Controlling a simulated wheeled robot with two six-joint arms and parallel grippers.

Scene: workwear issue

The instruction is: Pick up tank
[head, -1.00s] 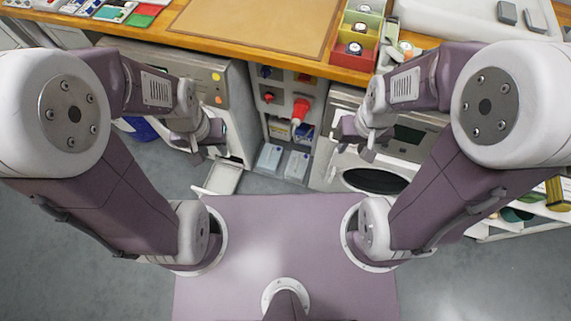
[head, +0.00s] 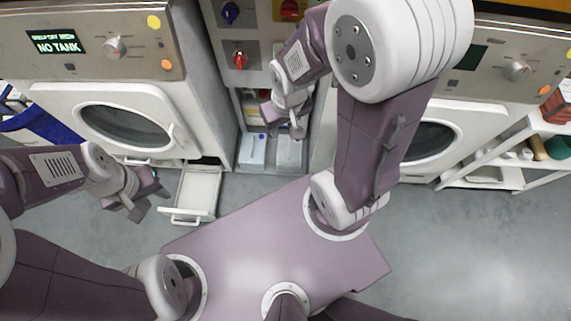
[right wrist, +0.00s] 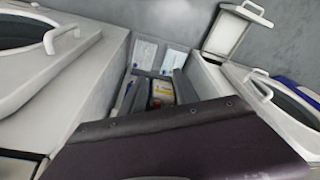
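Two pale, box-like containers that look like tanks stand side by side on the floor of the niche between the machines. The left one (head: 252,152) has a bluish top; the right one (head: 290,152) is greyer and partly behind my right gripper. Both show in the right wrist view, as the left container (right wrist: 145,54) and the right container (right wrist: 175,61). My right gripper (head: 284,122) hangs above and in front of them, its fingers apart and empty. My left gripper (head: 150,199) is open and empty, left of the pulled-out drawer. The right wrist view does not show the fingertips.
The left machine (head: 190,120) displays "NO TANK"; its low drawer (head: 190,195) is pulled out and looks empty. Another machine (head: 485,110) and a white shelf (head: 500,160) stand right. Switches (head: 238,58) sit above the niche. Grey floor (head: 440,240) is clear.

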